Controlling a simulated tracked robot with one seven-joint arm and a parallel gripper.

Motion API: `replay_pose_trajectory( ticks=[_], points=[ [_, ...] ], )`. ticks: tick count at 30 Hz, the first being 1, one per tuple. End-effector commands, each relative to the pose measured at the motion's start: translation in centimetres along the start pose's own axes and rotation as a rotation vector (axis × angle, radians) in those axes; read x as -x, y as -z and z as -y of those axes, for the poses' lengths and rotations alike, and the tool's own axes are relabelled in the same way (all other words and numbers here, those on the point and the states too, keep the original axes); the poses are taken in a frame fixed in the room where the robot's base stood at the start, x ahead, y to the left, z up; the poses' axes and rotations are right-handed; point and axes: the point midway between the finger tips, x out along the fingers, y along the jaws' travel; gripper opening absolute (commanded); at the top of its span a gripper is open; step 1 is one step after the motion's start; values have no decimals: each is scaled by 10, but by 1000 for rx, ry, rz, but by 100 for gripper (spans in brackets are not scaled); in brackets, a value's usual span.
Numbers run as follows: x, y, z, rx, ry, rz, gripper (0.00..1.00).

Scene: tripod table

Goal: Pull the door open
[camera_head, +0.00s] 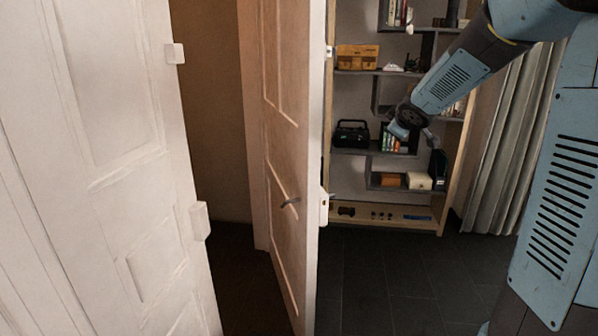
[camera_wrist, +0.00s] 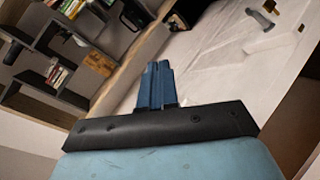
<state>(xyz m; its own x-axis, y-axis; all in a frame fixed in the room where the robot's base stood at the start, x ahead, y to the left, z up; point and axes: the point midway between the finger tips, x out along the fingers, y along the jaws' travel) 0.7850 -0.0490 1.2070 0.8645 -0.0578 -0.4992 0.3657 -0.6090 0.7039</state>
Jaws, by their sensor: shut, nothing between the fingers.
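The door (camera_head: 285,130) stands ajar, its edge turned towards the head camera, with a dark gap between it and the white panelled leaf at left. A grey lever handle (camera_head: 291,201) sits on its left face, and a white lock block (camera_head: 324,208) is on its edge. In the wrist view, a white panelled door surface (camera_wrist: 220,60) with a lever handle (camera_wrist: 260,19) lies ahead and to the right. My gripper (camera_wrist: 155,72) is shut and empty, its blue fingers together, apart from the handle. In the head view, my arm's end is right of the door, before the shelves.
A white panelled leaf (camera_head: 120,150) with two white blocks on its edge fills the left. A shelf unit (camera_head: 440,150) with books and boxes stands behind my arm, beside a grey curtain (camera_head: 510,140). The dark tiled floor (camera_head: 385,290) right of the door is clear.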

Motion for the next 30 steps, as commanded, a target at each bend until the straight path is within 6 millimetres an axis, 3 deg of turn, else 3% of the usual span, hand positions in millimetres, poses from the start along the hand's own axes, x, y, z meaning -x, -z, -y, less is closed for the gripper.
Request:
replay_pose_trajectory(
  ticks=[1,8,15,30],
  points=[
    [20,-2,0,-35,-13,26,0],
    [97,-27,14,-231,-34,167,0],
    [169,-53,50,-435,4,291,0],
    [242,-69,117,-680,146,444,0]
  ],
)
